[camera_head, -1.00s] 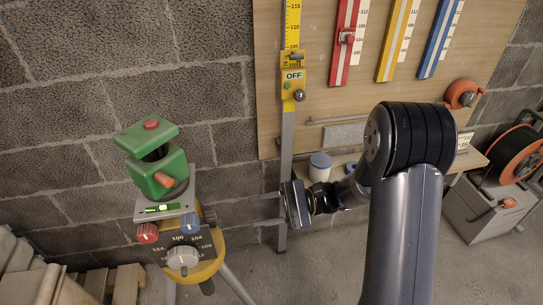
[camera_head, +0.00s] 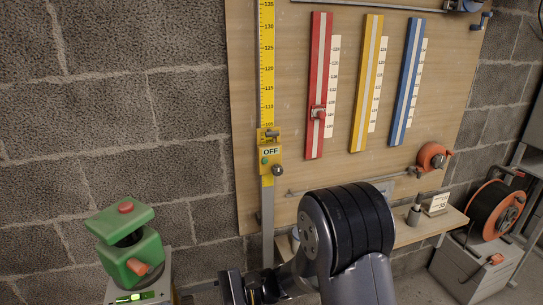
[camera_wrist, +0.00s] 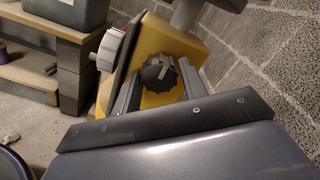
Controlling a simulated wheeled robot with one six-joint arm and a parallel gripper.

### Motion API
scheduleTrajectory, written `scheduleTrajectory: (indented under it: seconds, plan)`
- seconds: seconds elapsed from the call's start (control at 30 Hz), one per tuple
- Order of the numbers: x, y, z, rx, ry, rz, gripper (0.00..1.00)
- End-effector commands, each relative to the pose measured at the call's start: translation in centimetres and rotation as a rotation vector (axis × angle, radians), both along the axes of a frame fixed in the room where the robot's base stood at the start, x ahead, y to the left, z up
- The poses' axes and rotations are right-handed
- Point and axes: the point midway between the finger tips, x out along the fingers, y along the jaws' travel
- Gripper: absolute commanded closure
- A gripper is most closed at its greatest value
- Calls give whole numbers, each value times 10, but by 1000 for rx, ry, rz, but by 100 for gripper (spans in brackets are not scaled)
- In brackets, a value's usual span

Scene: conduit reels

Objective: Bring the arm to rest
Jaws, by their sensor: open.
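My gripper (camera_head: 200,288) is low in the head view, left of the foot of the yellow measuring staff (camera_head: 267,75). Its fingers point left, toward the green laser instrument (camera_head: 131,250). In the wrist view my gripper (camera_wrist: 160,82) is open, with nothing held between its fingers. Beyond and between the fingers is a black knob (camera_wrist: 158,73) on a yellow housing (camera_wrist: 203,58). I cannot tell how far the knob is from the fingertips. My arm bends up behind the gripper, in front of the board's lower edge.
Red (camera_head: 319,85), yellow (camera_head: 367,83) and blue (camera_head: 408,80) scales hang on a wooden board (camera_head: 340,50). A shelf (camera_head: 425,230) juts out below it. An orange reel (camera_head: 496,211) stands at right above a grey box (camera_head: 470,268). Block wall lies behind.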

Motion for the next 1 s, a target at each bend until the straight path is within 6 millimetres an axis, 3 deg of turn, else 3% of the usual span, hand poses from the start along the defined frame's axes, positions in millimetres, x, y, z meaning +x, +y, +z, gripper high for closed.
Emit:
scheduleTrajectory:
  seconds: [0.23, 0.37, 0.93, 1.0]
  plan:
    - [1, -3, 1, -2, 8, -1, 59]
    - [6, -15, 0, -5, 14, -3, 59]
    - [34, -107, 0, -6, 16, -5, 59]
    - [27, -90, -1, -6, 15, 6, 59]
